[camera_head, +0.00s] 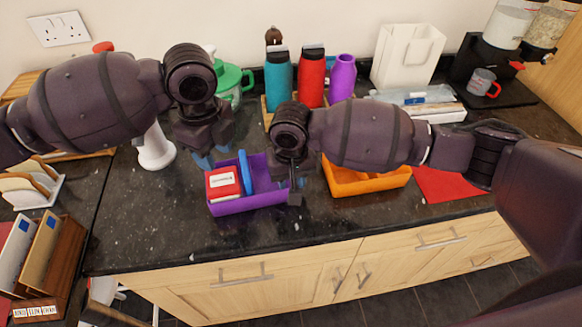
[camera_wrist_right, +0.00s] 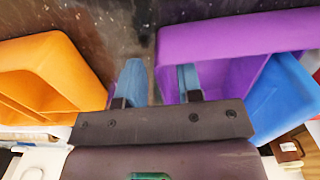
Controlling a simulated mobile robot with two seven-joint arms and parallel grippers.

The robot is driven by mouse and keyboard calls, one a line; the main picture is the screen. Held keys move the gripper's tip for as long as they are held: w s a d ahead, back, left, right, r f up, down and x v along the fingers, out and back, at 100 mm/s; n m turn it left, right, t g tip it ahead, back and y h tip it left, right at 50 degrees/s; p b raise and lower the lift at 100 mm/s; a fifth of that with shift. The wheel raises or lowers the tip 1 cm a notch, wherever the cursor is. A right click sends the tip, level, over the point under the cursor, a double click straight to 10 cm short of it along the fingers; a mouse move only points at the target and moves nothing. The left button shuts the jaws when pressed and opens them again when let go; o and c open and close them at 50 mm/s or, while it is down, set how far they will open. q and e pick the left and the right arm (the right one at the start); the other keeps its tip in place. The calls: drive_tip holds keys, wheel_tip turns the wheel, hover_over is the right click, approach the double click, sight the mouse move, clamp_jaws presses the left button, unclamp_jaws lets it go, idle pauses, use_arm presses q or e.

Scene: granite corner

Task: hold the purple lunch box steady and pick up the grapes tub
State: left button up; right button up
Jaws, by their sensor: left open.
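The purple lunch box (camera_head: 250,202) stands on the dark worktop; its purple wall also shows in the right wrist view (camera_wrist_right: 235,36). In its left part sits a red tub (camera_head: 223,184) with a white label too small to read; I cannot tell whether it is the grapes tub. A blue divider (camera_head: 245,173) stands beside it. My left gripper (camera_head: 213,156) is open and empty, above and behind the red tub. My right gripper (camera_wrist_right: 160,82) is open at the box's right end, its blue fingers apart with part of the purple wall between them.
An orange box (camera_head: 370,181) stands just right of the purple box, with a red mat (camera_head: 446,185) beyond it.

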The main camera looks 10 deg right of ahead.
drive_tip(key=shift+f, duration=0.7)
drive_tip(key=shift+c, duration=0.2)
clamp_jaws()
